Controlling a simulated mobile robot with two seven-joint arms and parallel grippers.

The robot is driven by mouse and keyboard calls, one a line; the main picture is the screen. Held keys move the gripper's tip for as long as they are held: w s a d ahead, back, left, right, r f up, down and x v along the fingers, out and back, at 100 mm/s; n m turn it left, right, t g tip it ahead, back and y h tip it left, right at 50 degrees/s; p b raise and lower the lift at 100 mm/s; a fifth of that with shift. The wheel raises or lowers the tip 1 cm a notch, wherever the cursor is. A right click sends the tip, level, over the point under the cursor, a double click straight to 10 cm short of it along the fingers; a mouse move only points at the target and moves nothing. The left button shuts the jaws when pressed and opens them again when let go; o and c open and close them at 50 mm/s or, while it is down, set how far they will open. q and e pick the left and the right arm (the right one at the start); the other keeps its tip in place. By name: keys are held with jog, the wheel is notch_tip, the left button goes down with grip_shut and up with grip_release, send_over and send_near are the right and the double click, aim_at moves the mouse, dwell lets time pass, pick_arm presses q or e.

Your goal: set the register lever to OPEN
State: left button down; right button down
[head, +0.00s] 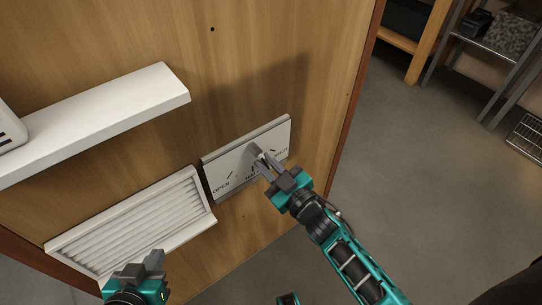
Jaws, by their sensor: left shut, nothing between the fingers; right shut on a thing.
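The register plate (230,160) is a white panel with a grey frame on the wooden wall. It bears the word OPEN at its lower left and more lettering to the right, partly covered by my gripper. The grey register lever (256,149) is at the middle of the plate. My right gripper (264,160) is shut on the lever, and its fingers hide part of it. The lever's exact pointing direction is hard to tell. My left gripper (154,259) is shut and empty, low in the picture, in front of the louvred vent and apart from the plate.
A white louvred vent (138,222) is on the wall left of the plate. A white shelf (95,120) juts out above it. The wooden wall ends at a reddish edge (352,100). Open grey floor (420,180) lies to the right, with metal racks (490,50) behind.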

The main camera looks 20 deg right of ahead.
jog(key=m, duration=0.1)
jog(key=a+m+p, duration=0.1)
jog(key=m+p, duration=0.1)
jog(key=shift+s+a+m, duration=0.15)
jog(key=shift+s+m, duration=0.1)
jog(key=shift+m, duration=0.15)
jog(key=m+p, duration=0.1)
jog(key=a+m, duration=0.1)
jog(key=shift+s+m+p, duration=0.15)
jog(key=shift+m+p, duration=0.25)
jog(key=shift+a+r+m, duration=0.1)
jog(key=shift+m, duration=0.3)
jog(key=shift+s+a+r+m+p, duration=0.1)
jog(key=shift+a+m+p, duration=0.1)
jog(key=shift+m+p, duration=0.3)
jog(key=shift+s+a+r+m+p, duration=0.1)
jog(key=shift+a+m+p, duration=0.15)
jog(key=shift+m, duration=0.45)
jog(key=shift+s+a+m, duration=0.1)
jog(key=shift+m, duration=0.6)
jog(key=shift+a+r+m+p, duration=0.2)
jog(key=shift+m+p, duration=0.3)
jog(key=shift+m, duration=0.3)
jog(key=c, duration=1.1)
grip_release()
